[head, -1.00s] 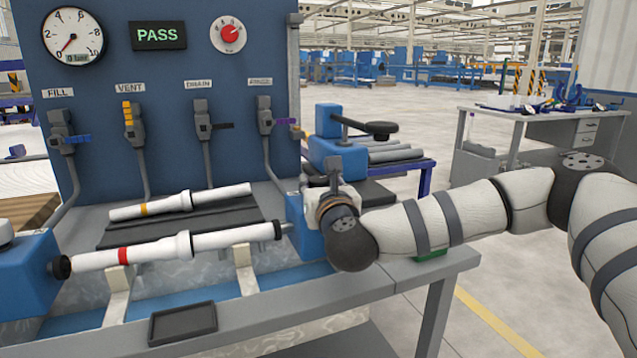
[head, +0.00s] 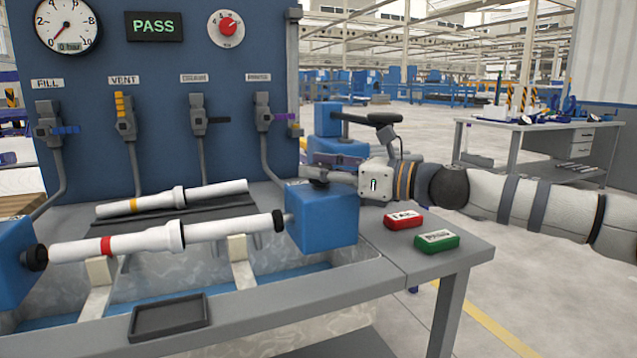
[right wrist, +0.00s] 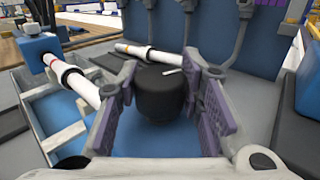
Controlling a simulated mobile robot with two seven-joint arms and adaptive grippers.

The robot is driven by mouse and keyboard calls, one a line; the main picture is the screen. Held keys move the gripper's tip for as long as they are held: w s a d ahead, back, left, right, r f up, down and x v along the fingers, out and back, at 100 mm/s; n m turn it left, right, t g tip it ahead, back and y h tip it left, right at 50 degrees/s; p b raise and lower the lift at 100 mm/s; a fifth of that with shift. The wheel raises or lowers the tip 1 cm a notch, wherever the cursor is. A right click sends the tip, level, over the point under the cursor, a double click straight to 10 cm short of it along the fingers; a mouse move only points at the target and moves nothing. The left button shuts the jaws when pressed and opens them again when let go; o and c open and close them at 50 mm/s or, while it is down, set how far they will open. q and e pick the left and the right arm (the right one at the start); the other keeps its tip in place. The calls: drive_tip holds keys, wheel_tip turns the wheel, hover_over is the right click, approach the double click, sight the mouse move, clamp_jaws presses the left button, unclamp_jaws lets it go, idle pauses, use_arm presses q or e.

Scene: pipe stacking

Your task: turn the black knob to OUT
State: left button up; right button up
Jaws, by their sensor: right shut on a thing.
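The black knob (right wrist: 163,95) is a round dark cylinder with a short white mark on its top, seen in the right wrist view. In the head view the knob (head: 318,183) sits on top of the blue end block (head: 322,220) and is mostly hidden by my fingers. My right gripper (head: 322,170) comes in from the right, level with the knob, and is shut on it. In the right wrist view its purple-padded fingers (right wrist: 158,105) stand on either side of the knob. A label on the block's top edge is too small to read. My left gripper is not in view.
A white pipe with a red band (head: 140,243) lies between the blue end blocks over the trough. Another with a yellow band (head: 165,200) lies behind it. Red (head: 404,219) and green (head: 436,241) blocks sit at the bench's right. A PASS display (head: 153,26) hangs above.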

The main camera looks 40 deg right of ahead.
drive_tip(key=n+g+y, duration=0.2)
drive_tip(key=y, duration=0.1)
drive_tip(key=shift+d+n, duration=0.1)
drive_tip(key=shift+n, duration=0.3)
drive_tip(key=shift+n+g+y+b, duration=0.3)
drive_tip(key=shift+n+g+y, duration=1.3)
drive_tip(key=shift+g+y, duration=0.35)
drive_tip(key=shift+g, duration=0.45)
drive_tip(key=o, duration=1.2)
drive_tip(key=shift+a, duration=0.2)
drive_tip(key=shift+c, duration=0.2)
drive_tip(key=v, duration=0.7)
drive_tip(key=shift+d, duration=0.25)
drive_tip(key=shift+s+f, duration=0.1)
drive_tip(key=shift+s, duration=0.05)
